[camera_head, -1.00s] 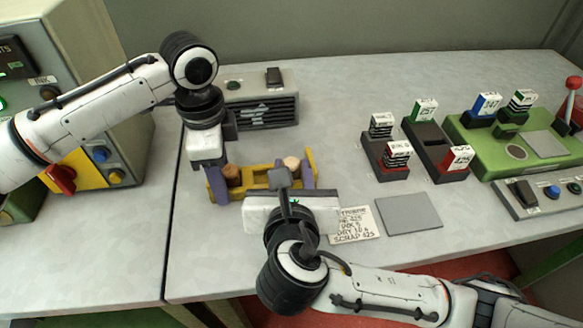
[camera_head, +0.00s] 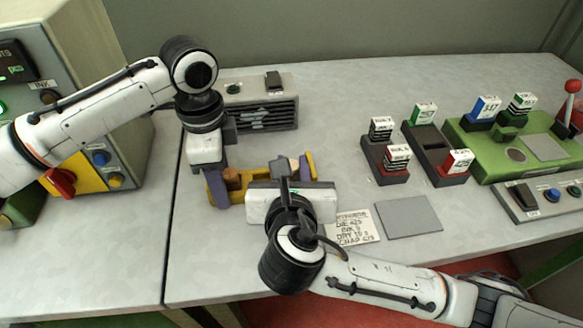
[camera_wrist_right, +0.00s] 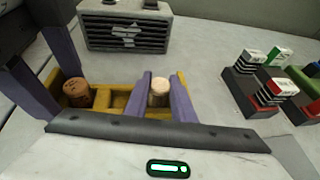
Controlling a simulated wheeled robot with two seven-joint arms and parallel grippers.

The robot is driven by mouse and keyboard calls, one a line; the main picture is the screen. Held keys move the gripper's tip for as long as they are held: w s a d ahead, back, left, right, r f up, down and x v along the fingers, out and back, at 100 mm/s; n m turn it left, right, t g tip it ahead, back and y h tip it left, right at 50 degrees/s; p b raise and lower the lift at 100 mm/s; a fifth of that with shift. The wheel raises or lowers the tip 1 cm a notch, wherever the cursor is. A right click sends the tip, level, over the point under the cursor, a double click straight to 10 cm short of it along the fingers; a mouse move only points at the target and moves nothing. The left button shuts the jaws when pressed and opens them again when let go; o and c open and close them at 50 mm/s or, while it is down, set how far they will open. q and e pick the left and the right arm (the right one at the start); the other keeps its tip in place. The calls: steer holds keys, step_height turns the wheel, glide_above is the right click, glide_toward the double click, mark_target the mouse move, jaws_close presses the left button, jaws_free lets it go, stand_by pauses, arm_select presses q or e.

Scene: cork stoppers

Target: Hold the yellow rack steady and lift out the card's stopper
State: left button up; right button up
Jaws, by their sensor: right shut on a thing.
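The yellow rack (camera_head: 256,171) stands on the table, holding a brown cork stopper (camera_head: 232,176) at its left and a pale one, clear in the right wrist view (camera_wrist_right: 159,92), towards its right. My left gripper (camera_head: 217,186) has its purple fingers on either side of the rack's left end and looks shut on it. My right gripper (camera_wrist_right: 165,96) is shut on the pale stopper, one finger on each side. The stopper's lower part is hidden, and whether it is still seated cannot be told. The written card (camera_head: 354,227) lies right of my right gripper; its small text is only partly readable.
A grey vented box (camera_head: 262,112) stands behind the rack. A grey pad (camera_head: 408,219) lies right of the card. Dark holders with labelled blocks (camera_head: 385,160) and a green machine (camera_head: 500,150) stand further right. A control cabinet is at left.

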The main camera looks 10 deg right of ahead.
step_height(320, 180, up, 10)
steer(key=shift+f, duration=0.1)
arm_select(q)
steer(key=o, duration=1.2)
steer(key=shift+o, duration=0.2)
steer(key=shift+r, duration=0.1)
step_height(320, 180, up, 12)
